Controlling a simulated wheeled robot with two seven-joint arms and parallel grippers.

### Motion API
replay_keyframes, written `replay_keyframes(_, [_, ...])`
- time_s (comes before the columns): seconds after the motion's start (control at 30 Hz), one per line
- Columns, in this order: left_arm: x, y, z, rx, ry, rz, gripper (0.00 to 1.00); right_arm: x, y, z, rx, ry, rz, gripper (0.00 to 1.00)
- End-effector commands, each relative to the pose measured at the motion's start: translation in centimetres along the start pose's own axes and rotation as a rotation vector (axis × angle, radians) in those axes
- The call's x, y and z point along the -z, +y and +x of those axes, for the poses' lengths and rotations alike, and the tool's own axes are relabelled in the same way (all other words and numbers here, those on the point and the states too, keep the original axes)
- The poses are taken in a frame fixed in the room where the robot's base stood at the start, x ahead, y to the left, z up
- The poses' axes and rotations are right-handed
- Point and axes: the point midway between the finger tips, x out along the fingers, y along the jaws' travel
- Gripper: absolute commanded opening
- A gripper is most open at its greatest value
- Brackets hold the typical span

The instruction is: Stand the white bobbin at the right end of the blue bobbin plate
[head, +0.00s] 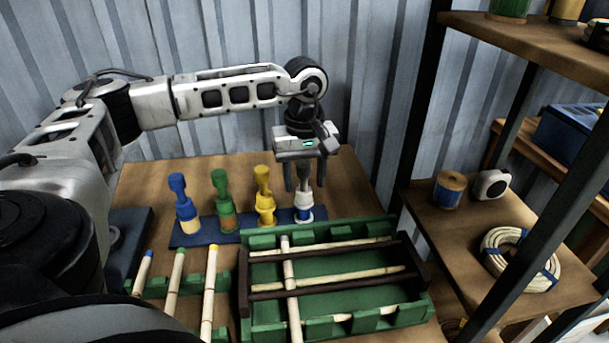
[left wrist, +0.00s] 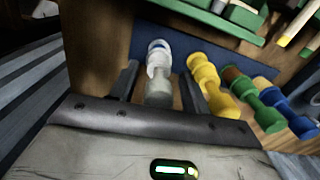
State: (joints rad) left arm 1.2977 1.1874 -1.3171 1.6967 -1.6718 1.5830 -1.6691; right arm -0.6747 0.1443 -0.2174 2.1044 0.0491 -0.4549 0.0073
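The white bobbin (head: 303,207), with a grey handle and a blue band, stands upright at the right end of the blue bobbin plate (head: 240,235). My left gripper (head: 305,187) points down over it, with one finger on each side of the handle. In the left wrist view the white bobbin (left wrist: 158,72) is between the fingers of the left gripper (left wrist: 160,88), with small gaps on both sides, so the gripper looks open. The bobbin's base appears to rest on the plate. My right gripper is not in view.
Blue (head: 183,205), green (head: 224,203) and yellow (head: 264,198) bobbins stand in a row left of the white one. A green frame (head: 262,240) with rattan poles lies close in front. A wooden shelf (head: 430,210) stands at the right, a corrugated wall behind.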

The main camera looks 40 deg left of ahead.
Motion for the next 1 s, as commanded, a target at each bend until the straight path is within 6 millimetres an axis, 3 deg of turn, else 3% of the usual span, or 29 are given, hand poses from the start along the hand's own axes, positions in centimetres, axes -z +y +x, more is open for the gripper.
replay_keyframes(0.33, [0.0,0.1,-1.4,-0.003,0.002,0.0,0.47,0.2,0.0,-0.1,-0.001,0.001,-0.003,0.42])
replay_keyframes(0.7, [0.0,0.1,-9.2,-0.004,0.001,0.0,0.47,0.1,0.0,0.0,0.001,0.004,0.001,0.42])
replay_keyframes(1.0, [0.0,0.0,-12.2,0.0,0.0,0.0,0.47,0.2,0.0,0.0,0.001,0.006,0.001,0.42])
